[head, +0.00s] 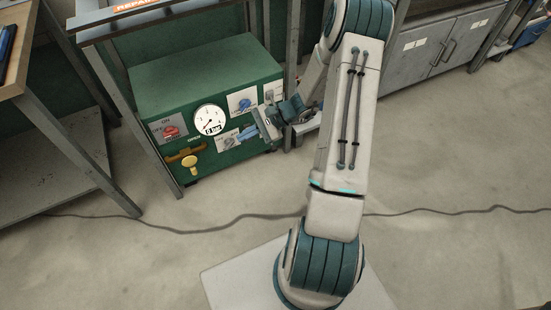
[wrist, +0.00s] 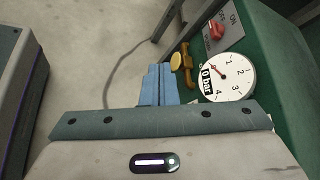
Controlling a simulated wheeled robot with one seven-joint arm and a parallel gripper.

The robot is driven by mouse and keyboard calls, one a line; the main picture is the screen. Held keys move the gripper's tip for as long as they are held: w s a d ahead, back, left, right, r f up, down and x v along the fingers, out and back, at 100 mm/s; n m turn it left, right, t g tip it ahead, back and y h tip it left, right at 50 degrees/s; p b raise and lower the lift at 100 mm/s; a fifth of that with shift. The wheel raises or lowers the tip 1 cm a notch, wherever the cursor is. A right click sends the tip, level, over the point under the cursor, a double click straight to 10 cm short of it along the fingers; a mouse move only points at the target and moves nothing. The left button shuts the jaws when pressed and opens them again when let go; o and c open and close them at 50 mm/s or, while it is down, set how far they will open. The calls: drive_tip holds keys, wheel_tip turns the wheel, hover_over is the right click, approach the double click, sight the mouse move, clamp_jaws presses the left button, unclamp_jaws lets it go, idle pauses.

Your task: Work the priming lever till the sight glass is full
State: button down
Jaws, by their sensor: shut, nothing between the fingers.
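The green unit (head: 205,78) has several controls on its front. A brass fitting with a yellow knob (head: 190,163) sits at its lower left; the knob also shows in the wrist view (wrist: 178,61). I cannot tell whether this is the priming lever. No sight glass can be made out clearly; my gripper and arm cover part of the lower right front. My gripper (head: 247,133) has its blue fingers shut and empty, in front of the lower right panel. In the wrist view the fingers (wrist: 158,84) are together, apart from the yellow knob.
A round gauge (head: 209,120) with a "0 bar" label, a red ON/OFF switch (head: 171,132) and a blue knob (head: 244,104) are on the front. Metal posts flank the unit. A wooden-topped table (head: 22,50) stands left. A dark cable (head: 180,230) crosses the open floor.

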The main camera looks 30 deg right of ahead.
drive_tip(key=d+f+m+t+h+b, duration=0.3)
drive_tip(key=d+f+m+t+h, duration=0.2)
drive_tip(key=f+m, duration=0.6)
drive_tip(key=w+d+f+m+t+h+b, duration=0.1)
drive_tip(key=d+f+m+t+h+b, duration=0.2)
drive_tip(key=d+f+m, duration=0.7)
wheel_tip(320, 180, down, 15)
drive_tip(key=m+t+h, duration=0.1)
drive_tip(key=t+h, duration=0.1)
drive_tip(key=t, duration=0.2)
drive_tip(key=shift+w+d+f+m+t, duration=0.15)
drive_tip(key=shift+d+f+m+t, duration=0.05)
drive_tip(key=shift+m+t, duration=0.2)
drive_tip(key=shift+w, duration=0.1)
drive_tip(key=w+a+f+b, duration=0.15)
drive_tip(key=w+b, duration=0.35)
drive_tip(key=w, duration=0.5)
drive_tip(key=shift+s+d+r, duration=0.15)
drive_tip(key=shift+d+r, duration=0.05)
drive_tip(key=shift+r, duration=0.4)
drive_tip(key=shift+s+d+r, duration=0.15)
drive_tip(key=shift+d+r, duration=0.1)
drive_tip(key=shift+r, duration=0.4)
drive_tip(key=shift+s+d+r, duration=0.15)
drive_tip(key=shift+d+r, duration=0.05)
drive_tip(key=shift+r, duration=0.4)
drive_tip(key=shift+r, duration=0.1)
